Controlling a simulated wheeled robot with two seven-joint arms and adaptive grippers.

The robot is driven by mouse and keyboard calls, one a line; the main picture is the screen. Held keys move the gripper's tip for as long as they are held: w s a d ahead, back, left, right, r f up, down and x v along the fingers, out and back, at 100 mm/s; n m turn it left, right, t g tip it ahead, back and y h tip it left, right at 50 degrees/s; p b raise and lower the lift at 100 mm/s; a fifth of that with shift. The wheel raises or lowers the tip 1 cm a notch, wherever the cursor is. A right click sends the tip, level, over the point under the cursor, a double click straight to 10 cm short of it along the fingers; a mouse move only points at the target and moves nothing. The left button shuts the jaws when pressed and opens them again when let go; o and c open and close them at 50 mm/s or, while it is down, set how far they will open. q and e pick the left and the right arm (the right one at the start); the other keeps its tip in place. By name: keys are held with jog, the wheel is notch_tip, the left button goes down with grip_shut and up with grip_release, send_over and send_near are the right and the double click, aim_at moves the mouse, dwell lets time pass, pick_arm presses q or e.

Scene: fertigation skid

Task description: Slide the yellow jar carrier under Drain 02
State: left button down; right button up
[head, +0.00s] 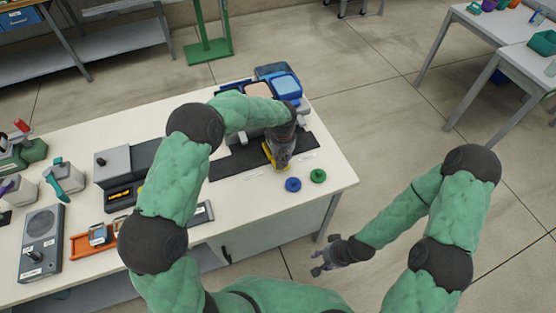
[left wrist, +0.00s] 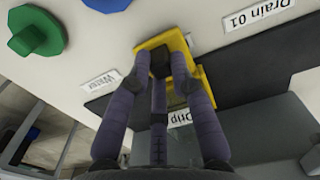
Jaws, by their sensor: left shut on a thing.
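The yellow jar carrier (head: 267,154) sits at the front edge of the dark strip on the white table in the head view. My left gripper (head: 282,160) reaches down over it and hides most of it. In the left wrist view the yellow jar carrier (left wrist: 196,75) is between the fingers of my left gripper (left wrist: 163,82), which is shut on it. A "Drain 01" label (left wrist: 258,18) lies beside it; "Water" and "Drip" labels also show. I cannot read a Drain 02 label. My right gripper (head: 322,262) is open and empty, off the table's front side.
A blue knob (head: 292,185) and a green knob (head: 318,175) stand right of the carrier. Blue and tan containers (head: 287,87) are behind it. A grey box (head: 113,165) and an orange tray (head: 80,243) are to the left. The table's right front corner is clear.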

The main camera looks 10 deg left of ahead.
pick_arm(q)
jog(key=shift+s+d+f, duration=0.1)
jog(key=shift+s+f, duration=0.1)
jog(key=shift+s, duration=0.1)
jog(key=c, duration=1.2)
grip_release()
jog(key=shift+o, duration=0.2)
jog(key=shift+r, duration=0.1)
jog(key=shift+w, duration=0.15)
jog(key=shift+r, duration=0.3)
notch_tip(320, 180, up, 11)
jog(key=shift+r, duration=0.2)
